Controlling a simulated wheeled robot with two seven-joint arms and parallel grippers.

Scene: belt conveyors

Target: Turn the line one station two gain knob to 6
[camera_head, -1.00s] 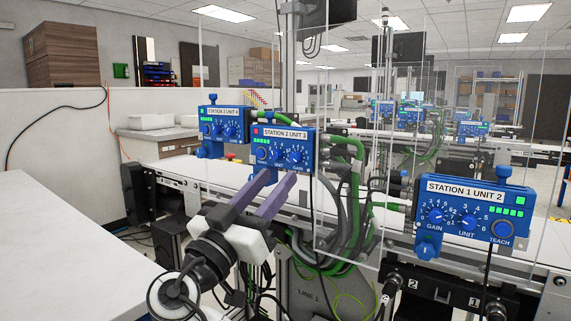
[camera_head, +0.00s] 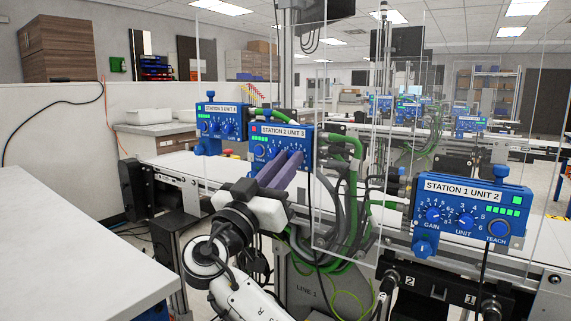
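The blue box labelled STATION 2 UNIT 3 (camera_head: 252,139) stands above the belt left of centre. It has white dial marks and a red light at its upper left. Its left knob (camera_head: 260,151) shows. My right gripper (camera_head: 289,158) has two purple fingers that reach up in front of the box's middle and right dials. The fingers hide those dials, so the gain knob and its setting cannot be seen. Only a narrow gap shows between the fingers, and I cannot tell whether they touch a knob. My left gripper is not in view.
A similar blue box, STATION 1 UNIT 2 (camera_head: 462,187), is at the right, and STATION 3 UNIT 4 (camera_head: 220,109) is behind at the left. Clear panels (camera_head: 335,230) and green and grey hoses (camera_head: 350,190) stand right of my gripper. A white table (camera_head: 70,240) fills the lower left.

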